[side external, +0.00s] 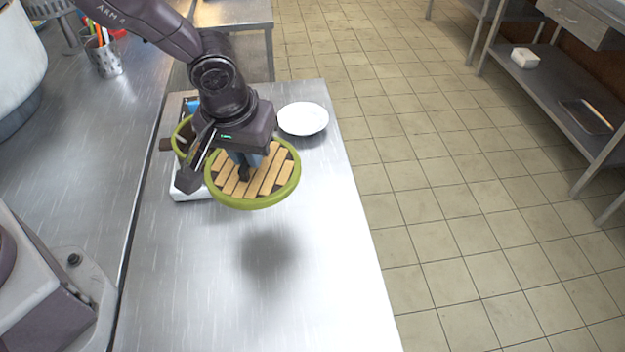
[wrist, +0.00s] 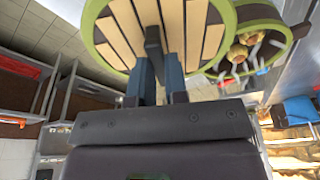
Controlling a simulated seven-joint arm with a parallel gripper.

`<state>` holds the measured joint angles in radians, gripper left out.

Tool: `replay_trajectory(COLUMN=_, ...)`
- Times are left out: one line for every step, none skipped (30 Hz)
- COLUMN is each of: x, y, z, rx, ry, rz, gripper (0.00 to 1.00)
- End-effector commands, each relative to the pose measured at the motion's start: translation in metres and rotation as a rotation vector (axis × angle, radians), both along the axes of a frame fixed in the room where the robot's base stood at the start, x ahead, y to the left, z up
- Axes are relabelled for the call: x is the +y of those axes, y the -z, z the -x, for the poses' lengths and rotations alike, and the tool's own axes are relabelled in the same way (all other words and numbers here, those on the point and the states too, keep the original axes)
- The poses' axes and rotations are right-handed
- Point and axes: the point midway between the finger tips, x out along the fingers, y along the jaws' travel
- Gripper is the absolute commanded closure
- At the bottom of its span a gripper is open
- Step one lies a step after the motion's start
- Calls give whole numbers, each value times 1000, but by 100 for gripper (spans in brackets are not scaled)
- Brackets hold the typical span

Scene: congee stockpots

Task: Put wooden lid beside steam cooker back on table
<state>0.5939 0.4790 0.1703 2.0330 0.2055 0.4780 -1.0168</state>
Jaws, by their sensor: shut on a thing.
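The wooden lid (side external: 276,190) is round, with a green rim and light wooden slats. My gripper (side external: 243,170) is shut on the lid's dark handle and holds it in the air above the steel table (side external: 310,270), with a shadow below. In the wrist view the lid (wrist: 118,32) fills the top, and the fingers (wrist: 158,75) close on its handle (wrist: 153,45). The steam cooker (side external: 182,138) has a green rim and stands behind and left of the lid, partly hidden by my gripper. In the wrist view the cooker (wrist: 285,20) is open, with food pieces inside.
A white plate (side external: 303,119) stands on the table behind and right of the lid. A metal cup of utensils (side external: 104,57) and a large pot (side external: 20,65) stand on the left counter. The table's front half is clear. Its right edge drops to the tiled floor.

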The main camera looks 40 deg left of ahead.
Motion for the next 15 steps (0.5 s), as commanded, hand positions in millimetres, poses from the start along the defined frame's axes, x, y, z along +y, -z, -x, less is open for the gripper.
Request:
replay_trajectory(x=-4, y=8, z=-13, rx=2, ry=-3, rz=-2, gripper=100)
replay_trajectory(x=-7, y=11, z=-20, rx=2, ry=-2, rz=-1, gripper=100)
replay_trajectory(x=-11, y=15, z=-30, rx=1, ry=-2, rz=0, gripper=100)
replay_trajectory(x=-13, y=19, z=-36, rx=1, ry=-2, rz=0, gripper=100)
replay_trajectory(x=-16, y=22, z=-43, rx=1, ry=-2, rz=1, gripper=100)
replay_trajectory(x=-20, y=26, z=-52, rx=1, ry=-2, rz=0, gripper=100)
replay_trajectory(x=-22, y=30, z=-59, rx=1, ry=-3, rz=1, gripper=100)
replay_trajectory(x=-24, y=36, z=-63, rx=4, ry=-3, rz=-1, gripper=100)
replay_trajectory(x=-26, y=45, z=-69, rx=5, ry=-2, rz=-1, gripper=100)
replay_trajectory(x=-28, y=51, z=-73, rx=5, ry=-2, rz=-1, gripper=100)
replay_trajectory(x=-30, y=56, z=-77, rx=4, ry=-1, rz=0, gripper=100)
replay_trajectory(x=-32, y=62, z=-82, rx=3, ry=-1, rz=0, gripper=100)
replay_trajectory(x=-33, y=66, z=-86, rx=2, ry=-1, rz=0, gripper=100)
replay_trajectory(x=-34, y=70, z=-89, rx=2, ry=-1, rz=0, gripper=100)
replay_trajectory(x=-35, y=74, z=-92, rx=1, ry=-2, rz=0, gripper=100)
